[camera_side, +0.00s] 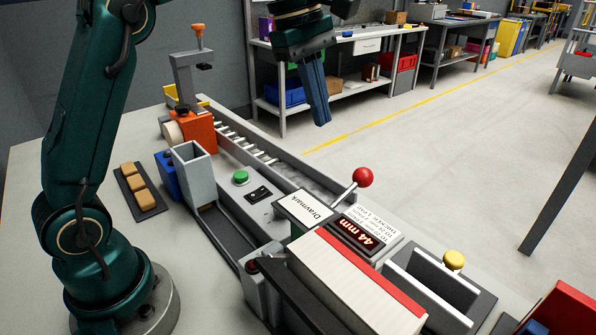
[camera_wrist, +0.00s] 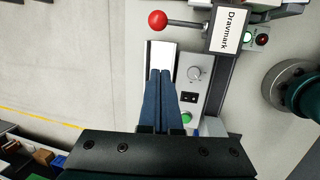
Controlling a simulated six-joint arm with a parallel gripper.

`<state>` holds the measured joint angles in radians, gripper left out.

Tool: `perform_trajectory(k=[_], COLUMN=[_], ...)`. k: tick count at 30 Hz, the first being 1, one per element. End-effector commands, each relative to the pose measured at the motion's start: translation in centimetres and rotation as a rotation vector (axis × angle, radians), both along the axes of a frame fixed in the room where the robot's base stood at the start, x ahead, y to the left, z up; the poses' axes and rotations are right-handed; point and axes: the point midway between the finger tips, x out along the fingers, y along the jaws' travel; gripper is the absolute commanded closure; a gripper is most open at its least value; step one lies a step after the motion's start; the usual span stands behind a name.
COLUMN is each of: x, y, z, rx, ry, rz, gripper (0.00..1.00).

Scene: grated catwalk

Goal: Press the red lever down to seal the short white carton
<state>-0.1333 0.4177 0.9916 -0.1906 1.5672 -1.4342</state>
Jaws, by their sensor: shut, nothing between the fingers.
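The red lever (camera_side: 362,177) is a grey rod with a red ball knob, slanting up from the machine beside the Dravmark sign. It also shows in the wrist view (camera_wrist: 158,20), beyond my fingertips and slightly left. My gripper (camera_side: 322,123) has blue fingers, shut and empty, pointing down in the air above and behind the lever. They also show in the wrist view (camera_wrist: 160,72), together and apart from the knob. No short white carton is clearly identifiable. A pale open-topped box (camera_side: 193,166) stands upright by a blue block.
The machine has a green button (camera_side: 240,177), a red display (camera_side: 356,237) reading 44 mm and a white ribbed block with a red stripe (camera_side: 345,280). A yellow knob (camera_side: 453,259) stands right. An orange-based post (camera_side: 193,130) stands back left. Brown blocks (camera_side: 138,185) lie on a dark tray.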

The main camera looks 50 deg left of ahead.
Motion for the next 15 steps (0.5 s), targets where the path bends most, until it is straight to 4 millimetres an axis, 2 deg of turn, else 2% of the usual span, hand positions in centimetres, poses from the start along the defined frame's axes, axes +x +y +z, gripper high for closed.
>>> perform_trajectory(k=[6, 15], x=[-0.4, -0.4], y=[0.3, 0.3], z=[1.3, 1.5], rx=[0.001, 0.001], ry=[-0.001, 0.001], rz=[0.001, 0.001], gripper=[1.0, 1.0])
